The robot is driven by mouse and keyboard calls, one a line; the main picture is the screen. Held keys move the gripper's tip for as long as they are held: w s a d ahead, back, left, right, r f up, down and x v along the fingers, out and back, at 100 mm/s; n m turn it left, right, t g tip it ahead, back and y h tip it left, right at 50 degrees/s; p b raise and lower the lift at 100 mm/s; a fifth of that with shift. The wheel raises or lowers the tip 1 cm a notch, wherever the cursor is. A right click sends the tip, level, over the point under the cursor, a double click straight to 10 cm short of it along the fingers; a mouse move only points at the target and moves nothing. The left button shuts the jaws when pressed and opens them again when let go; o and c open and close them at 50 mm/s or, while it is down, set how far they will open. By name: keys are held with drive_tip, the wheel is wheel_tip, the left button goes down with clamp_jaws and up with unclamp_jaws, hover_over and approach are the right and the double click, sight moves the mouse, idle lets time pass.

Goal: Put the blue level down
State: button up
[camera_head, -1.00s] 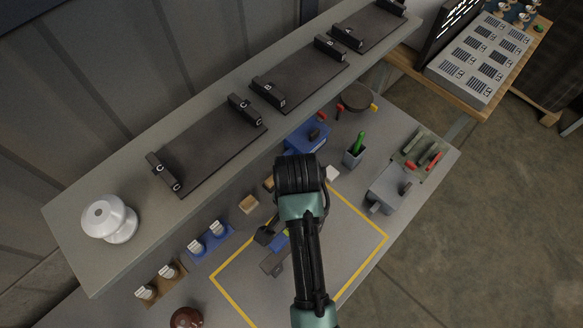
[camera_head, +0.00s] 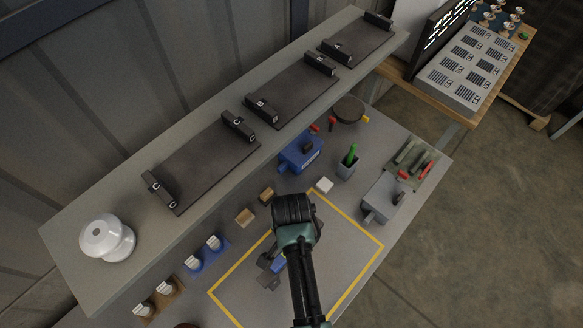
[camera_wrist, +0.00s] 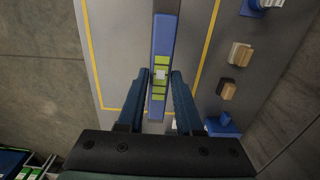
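The level is over the yellow-outlined area of the bench (camera_head: 345,262). I cannot tell whether it touches the surface.
Wooden blocks (camera_head: 245,217), a blue stand with white pieces (camera_head: 207,253), a blue box (camera_head: 300,153), a cup with a green tool (camera_head: 347,167) and a grey vise-like block (camera_head: 384,197) surround the outlined area. A shelf (camera_head: 75,232) overhangs the bench's back. The outlined area's right side looks clear.

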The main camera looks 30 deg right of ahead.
drive_tip(key=o, duration=0.3)
drive_tip(key=shift+r, duration=0.1)
wheel_tip(320, 180, up, 12)
drive_tip(key=shift+b, duration=0.4)
drive_tip(key=shift+w, duration=0.1)
